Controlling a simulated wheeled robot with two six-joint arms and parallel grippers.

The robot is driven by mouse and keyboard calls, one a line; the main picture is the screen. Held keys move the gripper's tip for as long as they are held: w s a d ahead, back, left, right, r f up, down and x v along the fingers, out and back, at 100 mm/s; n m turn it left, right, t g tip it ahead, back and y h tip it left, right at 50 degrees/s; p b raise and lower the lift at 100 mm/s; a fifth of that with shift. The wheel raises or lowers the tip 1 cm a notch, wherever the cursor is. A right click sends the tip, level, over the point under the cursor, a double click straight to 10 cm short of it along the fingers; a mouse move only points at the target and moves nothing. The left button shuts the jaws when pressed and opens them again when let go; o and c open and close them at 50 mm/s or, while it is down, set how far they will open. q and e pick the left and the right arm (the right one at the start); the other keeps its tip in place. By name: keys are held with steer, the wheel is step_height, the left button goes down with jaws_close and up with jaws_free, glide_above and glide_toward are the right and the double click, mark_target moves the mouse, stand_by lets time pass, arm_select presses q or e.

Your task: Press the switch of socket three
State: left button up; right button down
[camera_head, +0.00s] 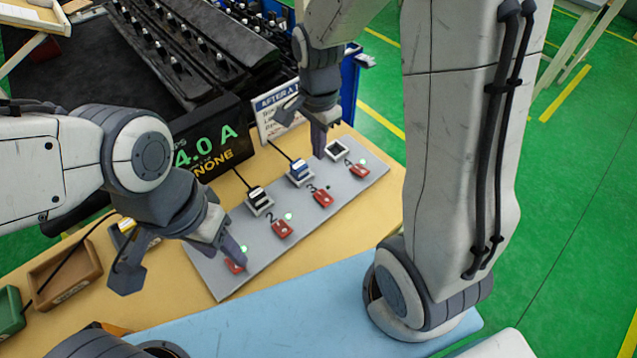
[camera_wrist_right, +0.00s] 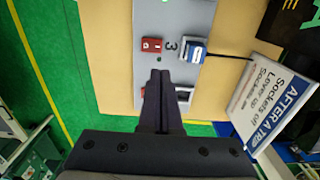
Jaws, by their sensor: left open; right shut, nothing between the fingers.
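A grey socket strip (camera_head: 210,272) lies slantwise on the table with a row of red rocker switches. Socket three's switch (camera_head: 322,197) sits beside the printed 3, with a small light by it and a blue plug (camera_head: 299,172) in its socket. The switch also shows in the right wrist view (camera_wrist_right: 152,44), just beyond my fingertips. My right gripper (camera_head: 320,152) is shut and empty, pointing down over the strip near socket four (camera_head: 338,150). In the wrist view its fingers partly hide socket four's switch. My left gripper (camera_head: 182,265) is open over the strip's near end, hiding socket one.
Socket two holds a dark plug (camera_head: 259,200). A dark display (camera_head: 210,148) reading 4.0 A and a white AFTER A TRIP sign (camera_head: 272,118) stand behind the strip. A brown bin (camera_head: 65,278) sits at left. A blue mat (camera_head: 300,310) lies clear in front.

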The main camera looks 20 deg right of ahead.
mark_target(319, 193)
step_height(319, 193, down, 14)
steer(key=shift+r+p, duration=0.1)
steer(key=shift+p, duration=0.8)
steer(key=shift+a+p, duration=0.1)
steer(key=shift+p, duration=0.25)
steer(key=shift+s+d+r, duration=0.2)
steer(key=shift+s+d, duration=0.1)
steer(key=shift+s, duration=0.35)
